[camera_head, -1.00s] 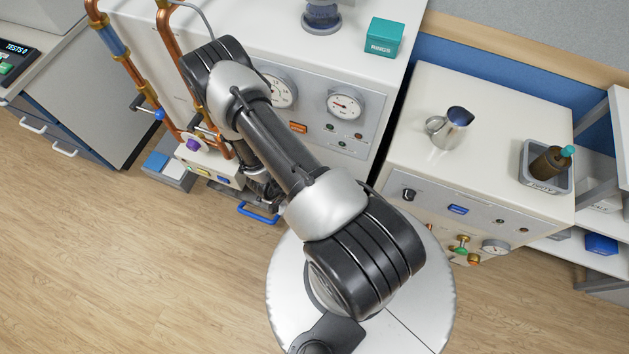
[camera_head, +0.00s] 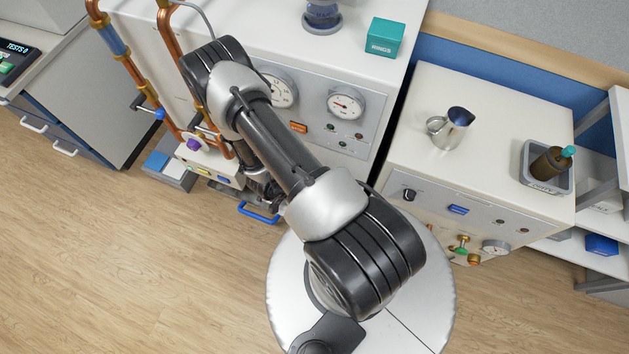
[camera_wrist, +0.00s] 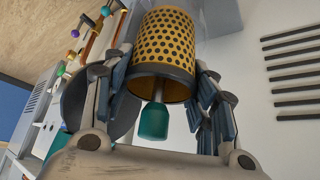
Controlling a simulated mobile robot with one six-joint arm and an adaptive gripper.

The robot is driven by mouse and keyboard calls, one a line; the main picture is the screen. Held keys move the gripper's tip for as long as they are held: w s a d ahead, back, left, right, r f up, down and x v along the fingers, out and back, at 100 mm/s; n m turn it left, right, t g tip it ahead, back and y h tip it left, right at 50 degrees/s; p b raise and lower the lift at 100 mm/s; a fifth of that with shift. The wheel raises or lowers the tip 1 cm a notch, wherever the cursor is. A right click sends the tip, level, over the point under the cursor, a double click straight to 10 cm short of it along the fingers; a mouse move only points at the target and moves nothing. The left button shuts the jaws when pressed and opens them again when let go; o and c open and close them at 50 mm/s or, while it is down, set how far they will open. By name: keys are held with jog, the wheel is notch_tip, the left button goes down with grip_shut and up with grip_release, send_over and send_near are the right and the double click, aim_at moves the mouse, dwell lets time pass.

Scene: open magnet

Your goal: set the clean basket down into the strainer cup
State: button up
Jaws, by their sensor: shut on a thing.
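The clean basket (camera_wrist: 165,45) shows in the wrist view as a yellow perforated cylinder with a dark rim. A stem and a teal knob (camera_wrist: 154,122) stick out of its near end. My gripper (camera_wrist: 165,82) is shut on the basket, with one finger at each side. In the head view my arm hides the gripper and basket, and I cannot make out the strainer cup.
A brown basket with a teal knob (camera_head: 552,162) sits in a grey tub (camera_head: 530,182) marked dirty. A metal jug (camera_head: 455,133) and a teal box (camera_head: 384,37) stand on the machine tops. Copper pipes (camera_head: 167,70) rise left of my arm.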

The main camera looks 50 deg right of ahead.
jog(key=shift+f+b, duration=0.3)
jog(key=shift+f, duration=0.75)
